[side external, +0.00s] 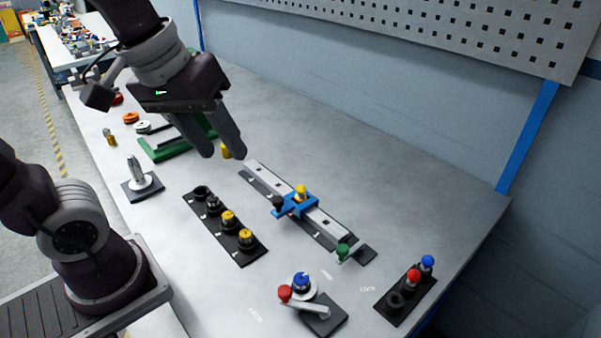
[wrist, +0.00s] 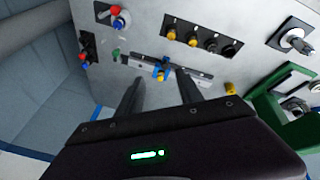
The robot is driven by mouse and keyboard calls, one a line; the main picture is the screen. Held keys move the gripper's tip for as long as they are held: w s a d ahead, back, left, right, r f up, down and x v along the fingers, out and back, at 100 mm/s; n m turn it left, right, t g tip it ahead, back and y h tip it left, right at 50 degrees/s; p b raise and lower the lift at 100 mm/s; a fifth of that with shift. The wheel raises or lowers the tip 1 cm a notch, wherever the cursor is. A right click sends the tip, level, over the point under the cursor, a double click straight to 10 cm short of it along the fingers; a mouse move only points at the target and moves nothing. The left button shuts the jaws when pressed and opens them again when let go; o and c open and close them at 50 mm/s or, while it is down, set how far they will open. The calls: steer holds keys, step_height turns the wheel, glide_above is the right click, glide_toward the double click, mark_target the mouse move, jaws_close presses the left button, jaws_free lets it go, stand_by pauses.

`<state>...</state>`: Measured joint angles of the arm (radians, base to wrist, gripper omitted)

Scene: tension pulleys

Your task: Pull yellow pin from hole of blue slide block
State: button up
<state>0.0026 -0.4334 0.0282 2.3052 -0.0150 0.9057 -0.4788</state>
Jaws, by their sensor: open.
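The yellow pin (side external: 300,190) stands upright in the top of the blue slide block (side external: 291,207), which sits partway along a grey rail. In the wrist view the yellow pin (wrist: 159,73) and blue slide block (wrist: 163,66) appear beyond my fingers, near the middle. My gripper (side external: 222,156) is open and empty, above the table to the upper left of the block in the side view and well apart from it. In the wrist view my gripper's fingers (wrist: 160,85) are spread. The pin's lower part is hidden inside the block.
A black strip holder (side external: 222,229) with several sockets and yellow-topped pins lies left of the rail. A red-handled lever (side external: 285,293), a green-knobbed rail end (side external: 342,250) and a red-blue pin holder (side external: 405,297) are nearer. A green frame (side external: 165,152) stands behind. A loose yellow piece is near my fingers.

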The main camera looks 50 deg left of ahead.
steer(key=w+f+n+g, duration=0.1)
steer(key=w+f+n, duration=0.1)
steer(key=w+n, duration=0.35)
steer(key=n+g, duration=0.3)
steer(key=n, duration=0.8)
glide_above(301, 185)
step_height(301, 185, down, 11)
steer(key=shift+r, duration=0.2)
step_height(301, 185, down, 6)
steer(key=shift+r, duration=0.2)
steer(key=shift+f, duration=0.65)
jaws_close()
